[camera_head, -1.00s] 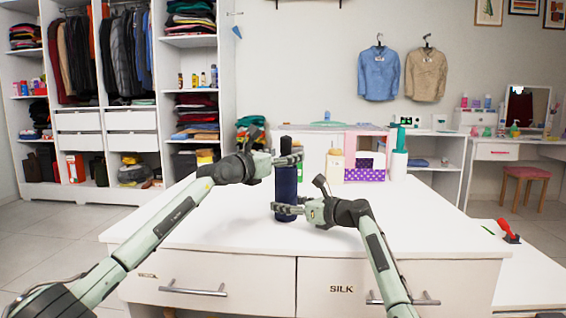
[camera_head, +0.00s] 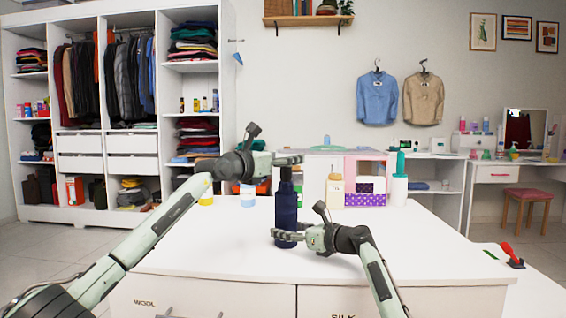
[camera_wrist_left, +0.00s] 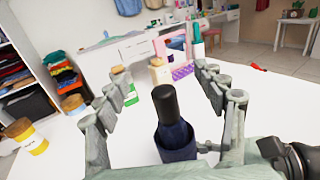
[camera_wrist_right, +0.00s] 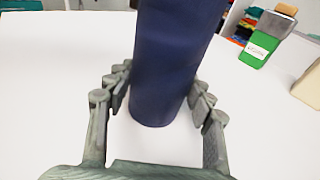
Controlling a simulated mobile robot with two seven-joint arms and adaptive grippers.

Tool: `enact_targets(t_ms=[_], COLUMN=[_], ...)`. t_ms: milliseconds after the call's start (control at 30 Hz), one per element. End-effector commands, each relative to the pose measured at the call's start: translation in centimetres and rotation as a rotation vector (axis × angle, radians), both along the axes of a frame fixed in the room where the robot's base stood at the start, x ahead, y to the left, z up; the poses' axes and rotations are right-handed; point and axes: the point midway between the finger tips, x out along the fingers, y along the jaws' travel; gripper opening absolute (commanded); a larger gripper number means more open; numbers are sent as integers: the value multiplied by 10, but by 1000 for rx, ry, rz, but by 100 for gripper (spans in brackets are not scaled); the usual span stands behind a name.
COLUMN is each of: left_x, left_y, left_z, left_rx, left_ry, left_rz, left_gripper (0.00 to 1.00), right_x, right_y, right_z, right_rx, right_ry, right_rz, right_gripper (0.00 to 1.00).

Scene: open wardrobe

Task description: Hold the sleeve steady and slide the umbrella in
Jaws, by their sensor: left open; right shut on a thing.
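The navy sleeve (camera_head: 286,222) stands upright on the white counter. The dark umbrella (camera_head: 285,180) stands in the sleeve with its black handle end and some navy length above the rim; how deep it sits is hidden. My right gripper (camera_head: 283,237) is shut around the sleeve's lower part; the right wrist view shows its fingers on both sides of the sleeve (camera_wrist_right: 168,60). My left gripper (camera_head: 290,160) is open and empty at the umbrella's top. In the left wrist view the black handle (camera_wrist_left: 165,103) lies between its spread fingers, apart from them.
A cream bottle (camera_head: 334,190), a pink holder with a purple dotted front (camera_head: 365,198) and a white bottle with a green top (camera_head: 399,186) stand behind. A yellow-and-white jar (camera_wrist_left: 27,135) is at left. The counter (camera_head: 440,250) is clear at right.

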Motion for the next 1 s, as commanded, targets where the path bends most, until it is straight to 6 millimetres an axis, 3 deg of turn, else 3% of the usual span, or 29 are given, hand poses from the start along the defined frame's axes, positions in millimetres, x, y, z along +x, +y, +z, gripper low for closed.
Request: enact_targets(t_ms=[333, 733, 1000], left_x=[-11, -76, -98], left_y=[9, 53, 68], left_z=[0, -1, 0], left_rx=[1, 1, 0], left_ry=[-3, -1, -1], left_rz=[0, 0, 1], left_gripper=[70, 70, 70], right_x=[0, 0, 0], right_y=[0, 0, 0], right_z=[0, 0, 0], right_rx=[0, 0, 0], right_ry=[0, 0, 0], right_rz=[0, 0, 0], right_gripper=[30, 30, 30])
